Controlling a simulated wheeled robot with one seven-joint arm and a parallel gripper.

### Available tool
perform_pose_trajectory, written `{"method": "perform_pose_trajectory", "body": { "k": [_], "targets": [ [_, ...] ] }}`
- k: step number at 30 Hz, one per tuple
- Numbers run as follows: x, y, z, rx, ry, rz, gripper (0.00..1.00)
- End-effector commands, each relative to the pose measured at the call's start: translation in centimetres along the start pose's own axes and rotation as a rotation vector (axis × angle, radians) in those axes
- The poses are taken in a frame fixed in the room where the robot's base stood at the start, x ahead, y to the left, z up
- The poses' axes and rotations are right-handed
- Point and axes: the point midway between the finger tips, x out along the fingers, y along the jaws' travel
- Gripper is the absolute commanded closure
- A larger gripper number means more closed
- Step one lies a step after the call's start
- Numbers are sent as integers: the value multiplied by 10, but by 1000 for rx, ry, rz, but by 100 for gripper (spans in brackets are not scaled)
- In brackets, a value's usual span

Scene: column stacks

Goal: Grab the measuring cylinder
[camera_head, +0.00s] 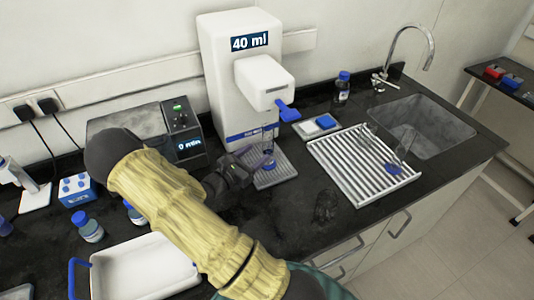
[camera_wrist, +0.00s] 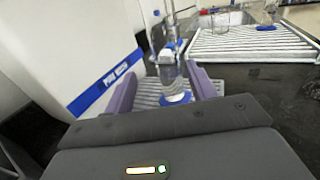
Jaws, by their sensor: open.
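A clear measuring cylinder with a blue base (camera_head: 268,161) stands upright on the grey drip tray (camera_head: 277,176) of the white dispenser, below its spout. In the wrist view the cylinder (camera_wrist: 170,72) shows between my fingertips, with its blue base on the slatted tray. My gripper (camera_head: 251,161) is open, close to the cylinder from the left. In the wrist view the fingers of my gripper (camera_wrist: 163,88) are on either side of the cylinder, and I see no firm contact. A second clear cylinder with a blue base (camera_head: 392,168) is on the white drying rack.
The white dispenser (camera_head: 225,75) reads "40 ml" and stands just behind the cylinder. The drying rack (camera_head: 345,170) and the sink (camera_head: 440,125) are to the right. A blue-capped bottle (camera_head: 343,85) stands at the back. A white tray (camera_head: 140,270) is at front left.

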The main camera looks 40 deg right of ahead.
Motion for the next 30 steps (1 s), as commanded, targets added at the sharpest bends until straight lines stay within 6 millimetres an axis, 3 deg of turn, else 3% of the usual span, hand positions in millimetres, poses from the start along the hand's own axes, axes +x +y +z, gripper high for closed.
{"method": "perform_pose_trajectory", "body": {
  "k": [6, 13, 23, 30],
  "targets": [
    [0, 1, 1, 2, 2, 1, 43],
    [20, 0, 1, 3, 3, 1, 43],
    [25, -2, 1, 3, 4, -6, 43],
    [55, -8, 6, 2, 4, -10, 43]
  ]
}}
